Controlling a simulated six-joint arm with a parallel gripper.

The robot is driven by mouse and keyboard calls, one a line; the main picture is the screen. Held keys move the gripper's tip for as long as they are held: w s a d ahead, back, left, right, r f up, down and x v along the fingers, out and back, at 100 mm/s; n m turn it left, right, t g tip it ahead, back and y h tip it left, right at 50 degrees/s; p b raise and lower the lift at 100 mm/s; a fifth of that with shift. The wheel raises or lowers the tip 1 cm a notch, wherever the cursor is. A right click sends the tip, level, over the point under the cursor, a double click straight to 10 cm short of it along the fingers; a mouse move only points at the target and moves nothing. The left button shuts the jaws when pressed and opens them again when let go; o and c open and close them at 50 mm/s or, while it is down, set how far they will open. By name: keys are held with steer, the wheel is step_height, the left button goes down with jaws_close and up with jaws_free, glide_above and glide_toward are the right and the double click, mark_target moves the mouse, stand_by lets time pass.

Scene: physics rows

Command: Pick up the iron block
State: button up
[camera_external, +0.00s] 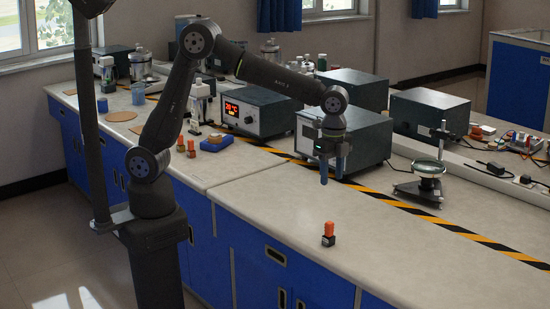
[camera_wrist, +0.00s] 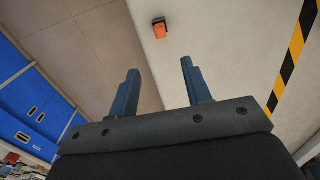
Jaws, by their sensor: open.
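A small block with an orange upper part and a dark base (camera_external: 328,234) stands upright on the pale bench top, near its front edge. I take it to be the iron block; its label is too small to read. It also shows in the wrist view (camera_wrist: 160,29), beyond my fingertips and between their lines. My gripper (camera_external: 331,176) points down above the bench, open and empty, higher than the block and apart from it. Its two blue fingers stand apart in the wrist view (camera_wrist: 160,67).
Two similar orange-topped pieces (camera_external: 186,147) stand farther left on the bench. Dark instrument boxes (camera_external: 342,140) line the back, near my gripper. A magnifier stand (camera_external: 427,168) is at the right. A yellow-black stripe (camera_external: 430,211) crosses the bench. The surface around the block is clear.

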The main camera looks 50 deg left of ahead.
steer(key=shift+a, duration=0.1)
steer(key=h, duration=0.7)
glide_toward(329, 222)
steer(key=x, duration=0.7)
steer(key=shift+s+r, duration=0.1)
steer(key=shift+s, duration=0.15)
steer(key=shift+w+x, duration=0.1)
steer(key=shift+x, duration=1.25)
steer(key=shift+w+x, duration=0.15)
steer(key=shift+x, duration=1.25)
steer(key=shift+a, duration=0.1)
steer(key=shift+c, duration=0.3)
jaws_close()
